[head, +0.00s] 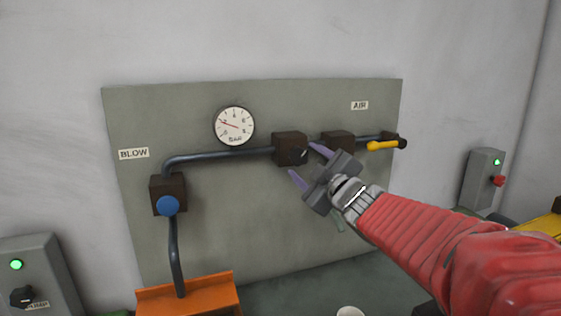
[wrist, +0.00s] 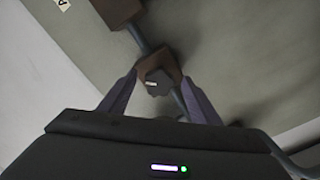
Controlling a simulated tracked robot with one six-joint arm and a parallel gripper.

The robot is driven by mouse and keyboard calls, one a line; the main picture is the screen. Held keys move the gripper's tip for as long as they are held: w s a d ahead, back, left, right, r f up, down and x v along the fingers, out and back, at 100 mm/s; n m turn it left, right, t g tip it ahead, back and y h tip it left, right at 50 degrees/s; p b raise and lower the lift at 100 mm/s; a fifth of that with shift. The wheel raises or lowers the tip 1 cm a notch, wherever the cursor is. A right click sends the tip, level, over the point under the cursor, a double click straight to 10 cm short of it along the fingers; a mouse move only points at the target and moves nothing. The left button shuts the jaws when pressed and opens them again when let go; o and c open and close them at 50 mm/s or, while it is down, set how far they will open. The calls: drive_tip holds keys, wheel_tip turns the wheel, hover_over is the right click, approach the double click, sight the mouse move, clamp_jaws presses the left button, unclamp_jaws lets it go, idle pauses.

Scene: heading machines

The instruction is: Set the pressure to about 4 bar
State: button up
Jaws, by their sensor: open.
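The round white pressure gauge (head: 234,126) marked BAR is on the grey-green panel. Its red needle points left and slightly up, near what looks like the 2; the small digits are hard to read. A dark knob (head: 301,156) sits on the front of a brown block (head: 289,145) in the pipe, right of the gauge. My gripper (head: 305,161) is open, its purple fingers pointing at this block. In the wrist view, the knob (wrist: 158,84), with a pale mark, appears between the two open fingers. I cannot tell whether either finger touches it.
A second brown block (head: 338,140) and a yellow lever (head: 383,145) are to the right, under the AIR label (head: 360,105). A blue knob (head: 168,205) is at lower left, above an orange tray (head: 190,296). Control boxes stand at both sides.

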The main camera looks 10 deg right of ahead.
drive_tip(key=shift+w+a, duration=0.2)
drive_tip(key=shift+w, duration=0.65)
drive_tip(key=shift+c, duration=0.4)
drive_tip(key=c, duration=0.9)
drive_tip(key=shift+d, duration=0.15)
drive_tip(key=shift+c, duration=0.4)
drive_tip(key=shift+o, duration=0.2)
